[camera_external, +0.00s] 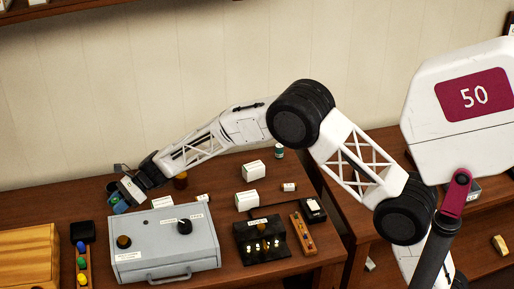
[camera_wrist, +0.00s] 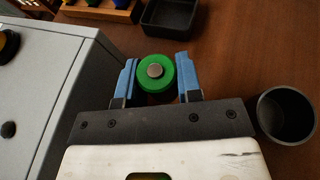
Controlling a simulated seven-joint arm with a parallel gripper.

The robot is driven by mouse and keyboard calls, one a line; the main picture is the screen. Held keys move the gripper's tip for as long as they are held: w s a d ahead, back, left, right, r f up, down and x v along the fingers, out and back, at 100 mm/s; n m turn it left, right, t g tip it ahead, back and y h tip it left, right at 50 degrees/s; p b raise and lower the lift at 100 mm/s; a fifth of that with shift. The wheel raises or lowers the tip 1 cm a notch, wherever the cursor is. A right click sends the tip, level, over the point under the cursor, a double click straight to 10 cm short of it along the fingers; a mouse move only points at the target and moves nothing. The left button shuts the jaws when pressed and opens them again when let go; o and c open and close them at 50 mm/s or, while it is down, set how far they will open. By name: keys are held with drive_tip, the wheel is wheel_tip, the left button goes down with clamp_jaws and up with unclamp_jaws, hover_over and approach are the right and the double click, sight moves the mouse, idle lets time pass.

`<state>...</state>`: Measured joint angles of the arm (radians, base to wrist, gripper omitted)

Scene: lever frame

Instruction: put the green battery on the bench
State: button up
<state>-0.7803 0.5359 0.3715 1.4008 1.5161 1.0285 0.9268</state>
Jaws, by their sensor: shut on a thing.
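The green battery (camera_wrist: 167,88) is seen end-on in the wrist view, round with a silver cap in its middle. It sits between the two blue fingers of my gripper (camera_wrist: 156,80), which is shut on it. In the external view my gripper (camera_external: 119,204) is small, at the left, behind the grey control box. The battery is hard to make out there. The bench (camera_external: 225,180) is a dark brown wooden top; it also fills the right of the wrist view (camera_wrist: 245,60). I cannot tell whether the battery touches the bench.
The grey control box (camera_external: 165,245) stands close beside my gripper. A black cup (camera_wrist: 286,116) is at the right in the wrist view, a black tray (camera_wrist: 190,25) and a wooden rack (camera_wrist: 95,13) beyond. White boxes (camera_external: 253,169) stand further right on the bench.

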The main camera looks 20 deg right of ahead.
drive_tip(key=shift+f, duration=1.85)
drive_tip(key=shift+f, duration=0.15)
drive_tip(key=o, duration=0.9)
drive_tip(key=shift+o, duration=0.2)
drive_tip(key=v, duration=1.2)
drive_tip(key=shift+r, duration=0.25)
